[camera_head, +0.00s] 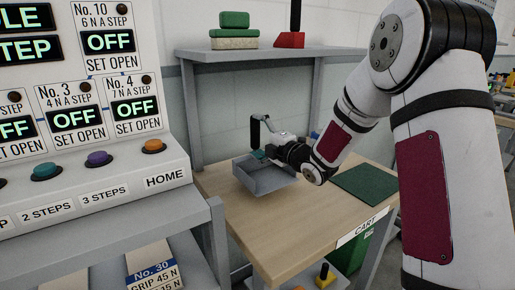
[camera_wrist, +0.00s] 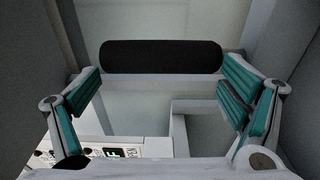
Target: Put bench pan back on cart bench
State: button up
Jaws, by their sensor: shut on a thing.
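The bench pan (camera_head: 262,182) is a shallow grey tray with a black handle (camera_head: 255,132) at its back. It is over the left back part of the wooden cart bench (camera_head: 290,232); I cannot tell whether its base touches the wood. My gripper (camera_head: 268,153) is at the pan's back and shut on its handle. In the wrist view the black handle (camera_wrist: 160,57) spans between the teal finger pads of my gripper (camera_wrist: 160,85). The fingers partly hide the handle's ends.
A dark green mat (camera_head: 370,184) lies on the right of the bench. A grey shelf (camera_head: 270,53) above bears green and red blocks. A control panel (camera_head: 90,100) with buttons stands close at left. The bench's front middle is clear.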

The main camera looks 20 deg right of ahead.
aim_at(254, 144)
jog(key=shift+a+f+b, duration=0.1)
jog(key=shift+f+b, duration=0.25)
jog(key=shift+f, duration=1.45)
jog(key=o, duration=1.4)
